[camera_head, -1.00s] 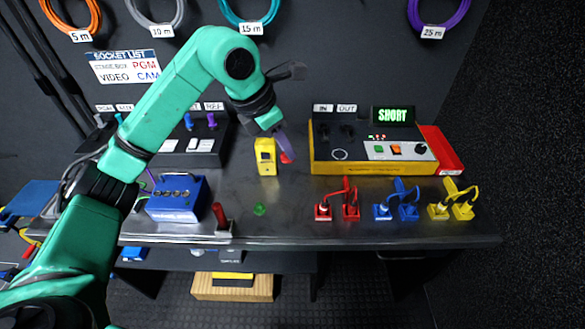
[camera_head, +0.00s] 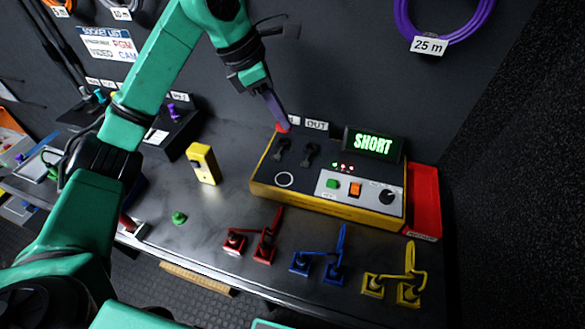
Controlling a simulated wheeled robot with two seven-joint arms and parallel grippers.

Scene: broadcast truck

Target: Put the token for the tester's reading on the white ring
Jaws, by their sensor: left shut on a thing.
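The tester (camera_head: 330,211) is a black and yellow box on the bench, and its display (camera_head: 373,144) reads SHORT in green. The white ring (camera_head: 285,180) is a thin empty circle on the left of its top. My left gripper (camera_head: 281,122) is shut on a small red token (camera_head: 283,128), mostly hidden by the fingers. It is in front of or above the tester's back left edge, near the IN label; its height is hard to judge. A green token (camera_head: 179,218) lies on the bench to the left. My right gripper is not in view.
Two black sockets or switches (camera_head: 308,155) stand up behind the ring. A yellow block (camera_head: 203,163) stands left of the tester. Red (camera_head: 264,246), blue (camera_head: 333,268) and yellow (camera_head: 408,288) plugs line the front. A red tray (camera_head: 424,200) adjoins the tester's right side.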

